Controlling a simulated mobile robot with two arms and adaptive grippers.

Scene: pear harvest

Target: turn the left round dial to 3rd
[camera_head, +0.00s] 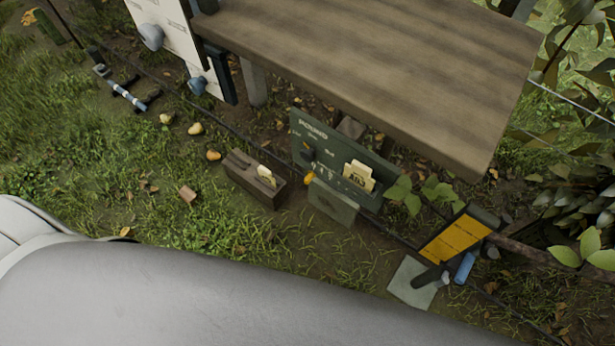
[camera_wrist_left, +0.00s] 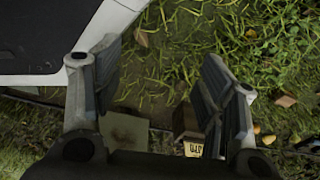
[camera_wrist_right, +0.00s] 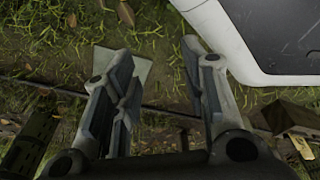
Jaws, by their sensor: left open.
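In the head view, a white panel (camera_head: 172,22) stands at the top left, partly cut off by the top edge. A grey round dial (camera_head: 151,37) sticks out of its left part, and a blue-grey round knob (camera_head: 197,85) sits lower right. The dial's setting cannot be read. Neither gripper shows in the head view. My left gripper (camera_wrist_left: 160,95) is open in its wrist view, its fingers wide apart with nothing between them but ground and objects beyond. My right gripper (camera_wrist_right: 155,100) is also open and empty in its wrist view.
A wooden tabletop (camera_head: 390,60) overhangs the panel's right side. Below are a brown box (camera_head: 254,180), a green board (camera_head: 335,150) with a card, and a yellow panel (camera_head: 455,238). Several yellowish fruits (camera_head: 195,129) lie on the grass, which is mostly open at left.

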